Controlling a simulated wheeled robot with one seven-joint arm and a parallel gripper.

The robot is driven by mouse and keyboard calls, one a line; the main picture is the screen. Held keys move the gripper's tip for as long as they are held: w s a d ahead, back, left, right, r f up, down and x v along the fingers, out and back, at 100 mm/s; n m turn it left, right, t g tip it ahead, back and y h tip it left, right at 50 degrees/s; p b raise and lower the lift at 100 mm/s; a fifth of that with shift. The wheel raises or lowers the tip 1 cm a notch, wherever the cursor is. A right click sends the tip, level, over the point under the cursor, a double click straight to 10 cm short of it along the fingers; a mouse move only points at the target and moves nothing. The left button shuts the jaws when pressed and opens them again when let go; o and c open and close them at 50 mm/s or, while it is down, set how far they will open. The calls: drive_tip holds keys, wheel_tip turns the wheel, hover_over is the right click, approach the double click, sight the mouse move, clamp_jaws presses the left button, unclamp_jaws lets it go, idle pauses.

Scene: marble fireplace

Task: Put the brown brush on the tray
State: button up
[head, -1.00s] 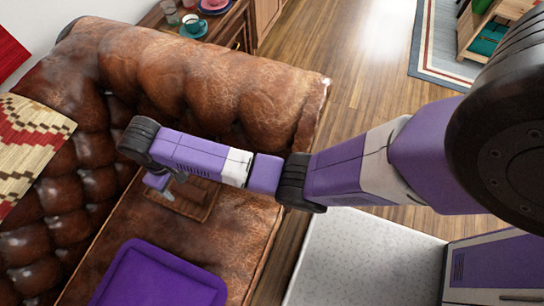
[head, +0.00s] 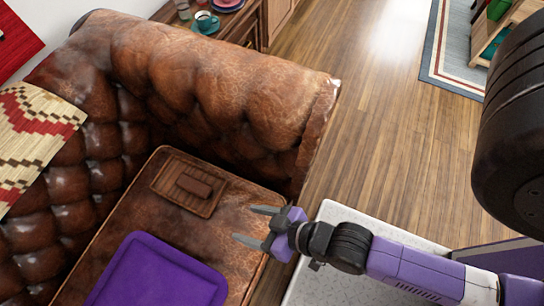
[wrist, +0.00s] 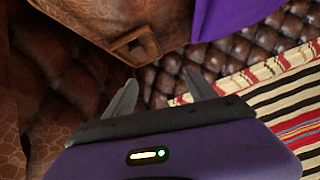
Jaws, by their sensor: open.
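The brown brush (head: 196,186) lies on the brown wooden tray (head: 168,176), inside its rim, in the head view. The tray rests flat on the leather sofa seat. My gripper (head: 244,223) is open and empty, to the right of the tray and apart from both tray and brush. The open fingers also show in the wrist view (wrist: 160,78), with nothing between them. A dark-edged brown patch beyond the fingers there could be the tray; I cannot tell for sure.
A purple cushion (head: 160,275) lies on the seat in front of the tray. The sofa's tufted arm (head: 210,80) rises behind it. A striped blanket (wrist: 290,110) shows in the wrist view. A side table with a teal cup (head: 205,20) stands at the back. Wooden floor (head: 385,150) is clear.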

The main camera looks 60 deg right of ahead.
drive_tip(key=s+d+r+n+t, duration=0.1)
drive_tip(key=s+r, duration=0.3)
drive_tip(key=r, duration=0.4)
drive_tip(key=s+d+r+t, duration=0.2)
drive_tip(key=s+d+r, duration=0.1)
drive_tip(key=r, duration=0.5)
drive_tip(key=shift+s+d+r+n+t+h, duration=0.15)
drive_tip(key=shift+s+d+n+t+h, duration=0.2)
drive_tip(key=shift+d, duration=0.5)
